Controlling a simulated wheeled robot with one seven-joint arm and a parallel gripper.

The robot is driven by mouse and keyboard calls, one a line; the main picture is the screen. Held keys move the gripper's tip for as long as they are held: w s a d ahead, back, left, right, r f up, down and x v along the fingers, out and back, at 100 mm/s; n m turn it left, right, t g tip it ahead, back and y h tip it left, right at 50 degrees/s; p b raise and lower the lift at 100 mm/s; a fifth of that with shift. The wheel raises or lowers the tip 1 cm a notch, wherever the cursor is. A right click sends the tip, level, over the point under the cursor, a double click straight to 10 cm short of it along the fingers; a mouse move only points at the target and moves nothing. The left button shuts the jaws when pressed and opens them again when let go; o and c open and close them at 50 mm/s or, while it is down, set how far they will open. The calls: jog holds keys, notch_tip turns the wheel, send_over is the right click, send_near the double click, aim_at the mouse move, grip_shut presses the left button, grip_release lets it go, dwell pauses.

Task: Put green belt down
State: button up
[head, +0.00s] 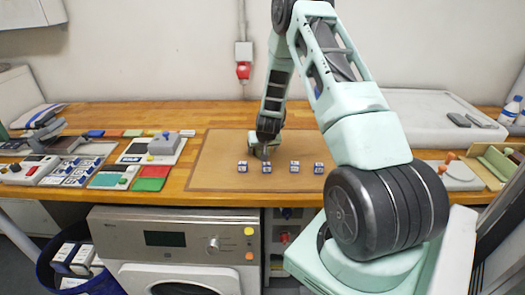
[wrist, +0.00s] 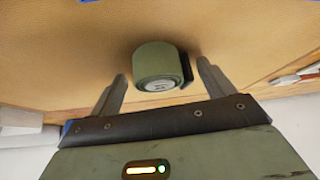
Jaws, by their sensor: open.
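The green belt (wrist: 155,62) is a tight roll with a dark end piece at its right side in the wrist view. It rests on the tan mat (head: 220,165) on the wooden bench. My gripper (wrist: 162,78) is open, with one finger to each side of the roll and a visible gap on both sides. In the head view my gripper (head: 264,148) is low over the middle of the mat, and the belt is too small and covered there to make out clearly.
Several small blue-and-white blocks (head: 266,168) stand in a row on the mat in front of my gripper. Coloured pads and devices (head: 150,150) crowd the bench to the left. A grey case (head: 440,118) and a bottle (head: 510,108) are at the right. The mat's left part is clear.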

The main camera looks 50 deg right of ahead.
jog(key=c, duration=1.2)
jog(key=shift+r, duration=0.1)
